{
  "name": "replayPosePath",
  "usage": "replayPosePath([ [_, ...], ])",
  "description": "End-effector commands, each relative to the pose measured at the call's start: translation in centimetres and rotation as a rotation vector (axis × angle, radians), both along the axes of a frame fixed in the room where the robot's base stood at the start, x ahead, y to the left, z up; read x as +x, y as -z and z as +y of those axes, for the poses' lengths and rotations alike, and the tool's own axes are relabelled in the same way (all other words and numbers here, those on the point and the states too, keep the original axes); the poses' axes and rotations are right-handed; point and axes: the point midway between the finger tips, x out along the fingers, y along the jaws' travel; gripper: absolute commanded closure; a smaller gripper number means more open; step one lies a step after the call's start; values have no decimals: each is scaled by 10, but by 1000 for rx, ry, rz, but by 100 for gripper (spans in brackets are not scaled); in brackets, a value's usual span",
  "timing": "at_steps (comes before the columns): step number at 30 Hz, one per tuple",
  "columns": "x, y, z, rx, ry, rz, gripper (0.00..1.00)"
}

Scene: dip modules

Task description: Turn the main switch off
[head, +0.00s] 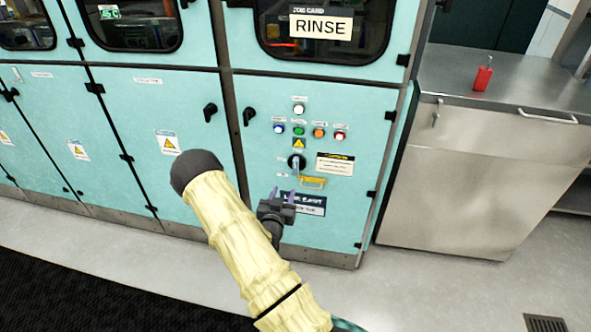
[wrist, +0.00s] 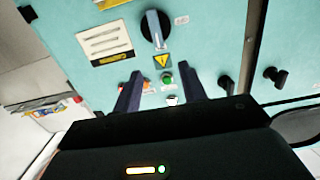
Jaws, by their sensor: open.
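The main switch (head: 296,161) is a round black rotary knob with a grey handle on the teal cabinet's lower door, below a yellow warning triangle. Its grey handle stands about upright. In the wrist view, which looks upside down, the switch (wrist: 155,28) is at the top centre. My gripper (head: 281,194) is open and empty, in front of the door and just below the switch in the head view. In the wrist view its two dark fingers (wrist: 163,76) are apart, with the knob beyond them. I see no contact with the switch.
Several coloured buttons and lamps (head: 299,131) sit above the switch. A warning label (head: 335,164) is to its right and a yellow fitting (head: 312,182) below. A black door handle (head: 249,116) is at the left. A steel counter (head: 475,170) with a red bottle (head: 482,78) stands right.

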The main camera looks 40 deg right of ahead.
Motion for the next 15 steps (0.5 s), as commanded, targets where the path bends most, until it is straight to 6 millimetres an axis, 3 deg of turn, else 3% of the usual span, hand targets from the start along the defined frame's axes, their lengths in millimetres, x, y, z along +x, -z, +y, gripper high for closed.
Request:
replayPosePath([
  [2, -3, 7, -3, -42, -3, -20, 58],
  [15, -2, 5, -6, -60, -5, -33, 58],
])
